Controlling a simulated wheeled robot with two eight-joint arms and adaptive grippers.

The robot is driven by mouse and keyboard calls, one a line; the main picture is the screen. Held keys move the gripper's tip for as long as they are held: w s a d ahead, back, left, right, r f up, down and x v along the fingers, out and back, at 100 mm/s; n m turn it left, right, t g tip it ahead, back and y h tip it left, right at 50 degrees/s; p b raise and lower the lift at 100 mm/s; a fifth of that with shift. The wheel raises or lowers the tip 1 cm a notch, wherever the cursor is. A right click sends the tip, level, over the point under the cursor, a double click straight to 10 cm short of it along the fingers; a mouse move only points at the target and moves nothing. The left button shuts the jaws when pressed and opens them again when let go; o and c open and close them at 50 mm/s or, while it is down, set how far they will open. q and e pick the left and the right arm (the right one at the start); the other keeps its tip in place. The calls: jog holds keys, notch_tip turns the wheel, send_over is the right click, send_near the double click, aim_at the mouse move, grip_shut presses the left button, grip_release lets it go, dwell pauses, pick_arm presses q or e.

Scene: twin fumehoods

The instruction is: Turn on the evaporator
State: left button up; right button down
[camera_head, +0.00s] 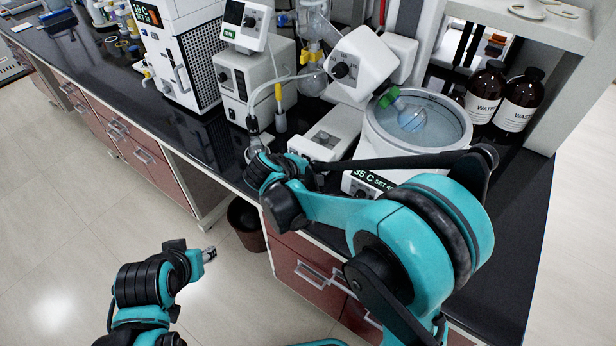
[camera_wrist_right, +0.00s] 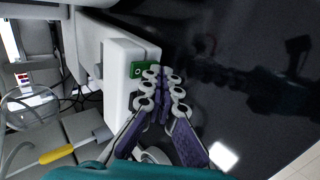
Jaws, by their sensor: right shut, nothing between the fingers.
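The evaporator stands on the black bench in the head view, with a white tilted drive head (camera_head: 362,62), a round heating bath (camera_head: 418,122) and a green-capped flask (camera_head: 410,118) in the bath. Its low white base (camera_head: 328,135) is partly behind my right arm. My right gripper (camera_head: 252,152) reaches to the bench left of that base. In the right wrist view, the right gripper (camera_wrist_right: 162,77) is shut and empty, its tips beside a green switch (camera_wrist_right: 138,69) on a white housing (camera_wrist_right: 118,75). Contact cannot be told. My left gripper (camera_head: 209,254) hangs over the floor, its finger gap unclear.
A white controller box (camera_head: 255,80) and a tall white unit (camera_head: 180,50) stand left of the evaporator. A yellow-sleeved cable (camera_head: 279,95) hangs near the base. The bench's front strip left of my right gripper is fairly clear.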

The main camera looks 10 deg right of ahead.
jog(key=shift+w+d+f, duration=0.15)
jog(key=shift+w+d, duration=0.1)
jog(key=shift+d, duration=0.05)
dwell(0.4)
jog(key=shift+r+p, duration=0.6)
jog(key=shift+r, duration=0.25)
jog(key=shift+a, duration=0.1)
